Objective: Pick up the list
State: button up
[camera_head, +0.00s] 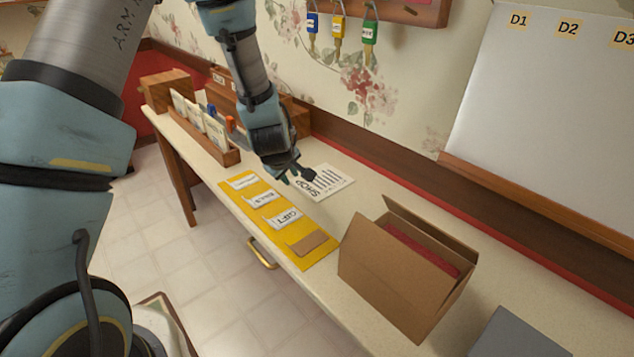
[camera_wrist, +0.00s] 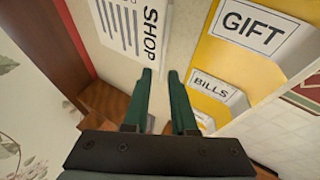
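The list is a white sheet headed "SHOP" with printed lines (camera_head: 328,182). It lies flat on the cream desk, between the yellow strip and the wall. In the wrist view the list (camera_wrist: 125,22) is at the top left, beyond the fingertips. My gripper (camera_head: 297,177) is over the desk by the list's left end, pointing down. In the wrist view my gripper (camera_wrist: 160,74) shows two dark green fingers with an empty gap between them. I cannot tell the exact height of the fingertips above the desk.
A yellow strip (camera_head: 322,260) with labelled pockets, including "GIFT" and "BILLS", lies along the desk's front edge. An open cardboard box (camera_head: 388,272) stands to the right. A wooden card holder (camera_head: 228,156) is to the left. Keys (camera_head: 338,38) hang on the wall above.

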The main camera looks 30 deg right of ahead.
aim_at(291, 192)
jog(key=shift+p+x, duration=0.95)
jog(key=shift+x, duration=1.4)
jog(key=shift+w+a, duration=0.1)
jog(key=shift+a, duration=0.05)
grip_shut()
